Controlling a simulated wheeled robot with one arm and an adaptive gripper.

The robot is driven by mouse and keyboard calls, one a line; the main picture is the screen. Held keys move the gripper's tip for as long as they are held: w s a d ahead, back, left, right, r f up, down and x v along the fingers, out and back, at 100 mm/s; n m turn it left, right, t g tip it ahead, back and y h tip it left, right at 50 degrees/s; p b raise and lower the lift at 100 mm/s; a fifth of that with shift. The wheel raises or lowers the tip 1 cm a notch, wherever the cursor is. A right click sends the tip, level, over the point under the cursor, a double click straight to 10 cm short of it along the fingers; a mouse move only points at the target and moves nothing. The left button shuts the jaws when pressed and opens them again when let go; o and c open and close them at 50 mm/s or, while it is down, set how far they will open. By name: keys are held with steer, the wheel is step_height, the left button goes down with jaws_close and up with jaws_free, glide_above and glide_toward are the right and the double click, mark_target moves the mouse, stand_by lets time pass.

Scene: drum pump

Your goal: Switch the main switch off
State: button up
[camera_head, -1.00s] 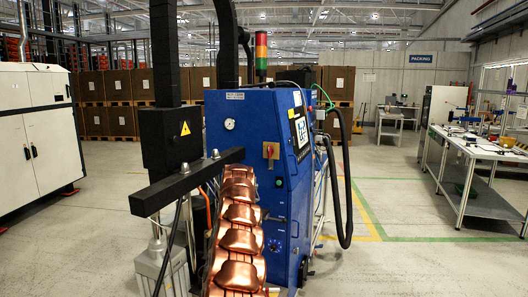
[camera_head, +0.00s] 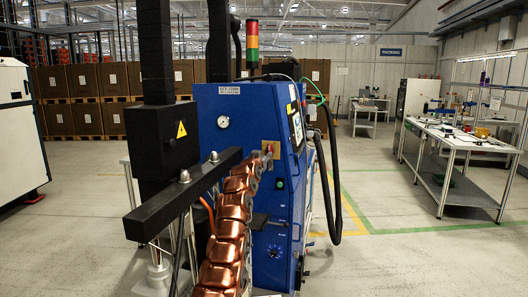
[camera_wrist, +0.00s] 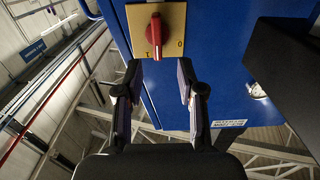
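The main switch is a red rotary handle on a yellow plate. In the wrist view the handle (camera_wrist: 154,36) stands roughly upright in the picture, with small marks on the plate (camera_wrist: 176,18) to both sides. My gripper (camera_wrist: 158,64) is open there; its two dark fingers are apart, with the handle ahead and between their tips. I cannot tell whether either finger touches it. In the head view my gripper (camera_head: 262,160) is at the yellow plate (camera_head: 274,149) on the blue cabinet (camera_head: 240,110), and it partly hides the switch.
A black post with a horizontal bar (camera_head: 185,190) stands close to the left of my arm. A black hose (camera_head: 334,190) hangs at the cabinet's right side. A workbench (camera_head: 455,145) is at right, with open floor between. Stacked brown boxes (camera_head: 85,82) line the back.

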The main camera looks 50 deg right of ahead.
mark_target(269, 150)
steer(key=shift+s+p+x, duration=0.2)
steer(key=shift+p+x, duration=1.8)
steer(key=shift+x, duration=0.7)
steer(key=shift+p+x, duration=0.9)
steer(key=shift+p, duration=0.25)
steer(key=shift+w+d+p, duration=0.1)
steer(key=shift+d+p, duration=0.1)
steer(key=shift+p, duration=0.2)
steer(key=shift+f, duration=0.1)
jaws_close()
